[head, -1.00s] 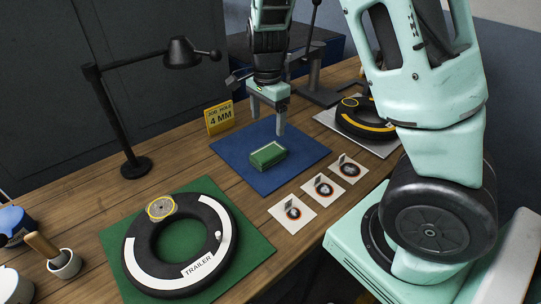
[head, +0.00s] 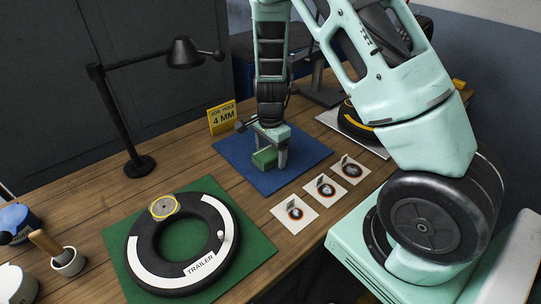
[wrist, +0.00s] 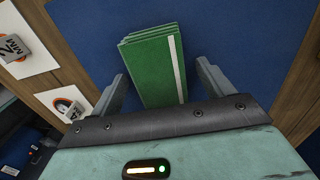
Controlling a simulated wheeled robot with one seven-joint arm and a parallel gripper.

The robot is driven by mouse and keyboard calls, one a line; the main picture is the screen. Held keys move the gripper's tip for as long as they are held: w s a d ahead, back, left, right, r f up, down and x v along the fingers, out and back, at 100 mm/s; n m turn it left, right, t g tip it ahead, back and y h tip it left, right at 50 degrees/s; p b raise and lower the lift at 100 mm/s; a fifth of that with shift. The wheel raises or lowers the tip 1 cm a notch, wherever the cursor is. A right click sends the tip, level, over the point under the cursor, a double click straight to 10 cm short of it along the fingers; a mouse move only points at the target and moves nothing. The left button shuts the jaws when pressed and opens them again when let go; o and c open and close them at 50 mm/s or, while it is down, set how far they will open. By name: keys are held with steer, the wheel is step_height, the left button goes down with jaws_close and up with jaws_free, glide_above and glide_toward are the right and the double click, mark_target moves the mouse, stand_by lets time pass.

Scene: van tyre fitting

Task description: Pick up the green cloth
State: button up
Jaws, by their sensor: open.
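The green cloth (head: 263,158) is a folded block with a white stripe, lying on the blue mat (head: 302,154). In the wrist view the cloth (wrist: 152,65) lies between and ahead of my two finger tips, its layered folds at the far end. My gripper (head: 269,157) points down over the cloth, with one finger at each side of it. In the wrist view my gripper (wrist: 160,82) is open, with blue mat showing between the cloth and the right finger. The gripper partly hides the cloth in the head view.
A tyre marked TRAILER (head: 145,252) lies on a green mat (head: 255,252) at the front left. Several small white cards, one of them here (head: 295,213), line the right side. A yellow sign (head: 222,117) and a black lamp (head: 139,166) stand behind. Another tyre (head: 352,125) is at the back right.

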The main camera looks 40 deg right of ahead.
mark_target(270, 152)
steer(key=c, duration=1.1)
step_height(270, 152, up, 10)
steer(key=shift+r, duration=0.1)
